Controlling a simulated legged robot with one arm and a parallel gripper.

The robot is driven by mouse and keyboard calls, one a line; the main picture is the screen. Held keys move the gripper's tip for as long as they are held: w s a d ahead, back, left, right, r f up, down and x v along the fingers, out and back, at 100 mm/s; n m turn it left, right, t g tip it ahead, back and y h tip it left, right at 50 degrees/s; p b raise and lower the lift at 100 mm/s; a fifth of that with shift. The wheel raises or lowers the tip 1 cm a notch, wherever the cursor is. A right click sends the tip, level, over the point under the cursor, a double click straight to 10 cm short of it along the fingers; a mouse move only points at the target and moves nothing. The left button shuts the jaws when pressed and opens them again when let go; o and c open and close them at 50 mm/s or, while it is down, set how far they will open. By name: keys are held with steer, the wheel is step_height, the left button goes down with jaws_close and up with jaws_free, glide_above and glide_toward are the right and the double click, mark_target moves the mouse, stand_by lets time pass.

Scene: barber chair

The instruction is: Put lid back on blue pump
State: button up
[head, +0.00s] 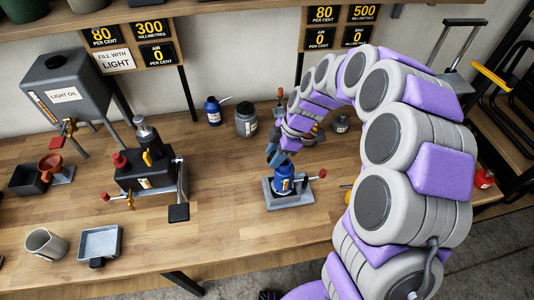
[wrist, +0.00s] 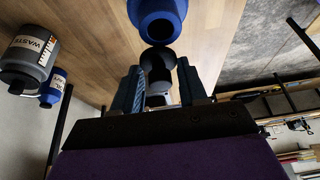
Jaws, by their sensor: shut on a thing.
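The blue pump (head: 284,181) stands upright in a grey vise-like holder (head: 290,201) at the middle of the bench. Its round open end (wrist: 158,20) shows at the top of the wrist view. My gripper (head: 275,157) is just above the pump in the head view. In the wrist view my gripper (wrist: 160,80) is shut on a small dark round lid (wrist: 157,60). The lid is close to the pump's opening; I cannot tell whether they touch. In the head view the lid is too small and covered to make out.
A red-knobbed lever (head: 318,174) sticks out right of the pump. A black pump unit (head: 145,175) stands to the left. A blue bottle (head: 213,111), a grey waste jar (head: 246,120) and other bottles stand behind. The bench in front of the holder is clear.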

mark_target(290, 163)
steer(key=shift+d+r, duration=0.1)
steer(key=shift+d, duration=0.95)
steer(key=a, duration=0.4)
steer(key=shift+f, duration=0.25)
steer(key=d, duration=0.4)
steer(key=shift+d+r+b, duration=0.25)
steer(key=shift+d+b, duration=0.05)
steer(key=shift+a+f, duration=0.15)
steer(key=shift+a, duration=1.35)
steer(key=shift+d+r, duration=0.2)
steer(key=shift+d, duration=1.6)
steer(key=shift+a+f+b, duration=0.15)
steer(key=shift+a+b, duration=0.1)
steer(key=shift+a, duration=0.5)
steer(key=shift+a+f+b, duration=0.1)
steer(key=shift+a+b, duration=0.1)
steer(key=shift+a, duration=0.5)
steer(key=shift+d+r+b, duration=0.15)
steer(key=shift+d+b, duration=0.6)
steer(key=shift+d, duration=1.45)
steer(key=shift+a, duration=0.45)
steer(key=shift+d, duration=0.1)
